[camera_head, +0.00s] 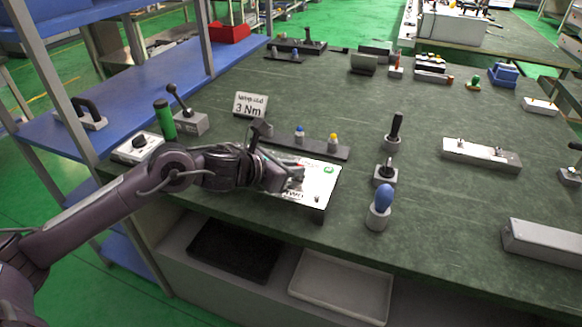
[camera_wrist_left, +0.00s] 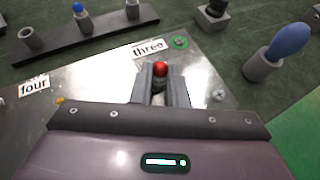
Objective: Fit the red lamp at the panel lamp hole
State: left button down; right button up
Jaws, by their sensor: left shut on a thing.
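My left gripper (camera_head: 288,180) is over the white panel (camera_head: 323,190) and points down toward it. In the left wrist view its two fingers (camera_wrist_left: 160,82) are shut on the red lamp (camera_wrist_left: 160,70), whose round red top shows between the fingertips. The lamp's lower end and the panel spot under it are hidden, so I cannot tell whether it sits in a hole or is above it. A green ring (camera_wrist_left: 180,41) shows on the panel by the label "three" (camera_wrist_left: 149,49). My right gripper is not in view.
A holder with a blue bulb (camera_head: 383,199) stands right of the panel. A "3 Nm" sign (camera_head: 250,105) stands behind. The bench between them is clear.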

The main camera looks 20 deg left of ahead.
pick_arm(q)
jog(key=shift+f+b, duration=0.4)
jog(key=shift+f, duration=0.15)
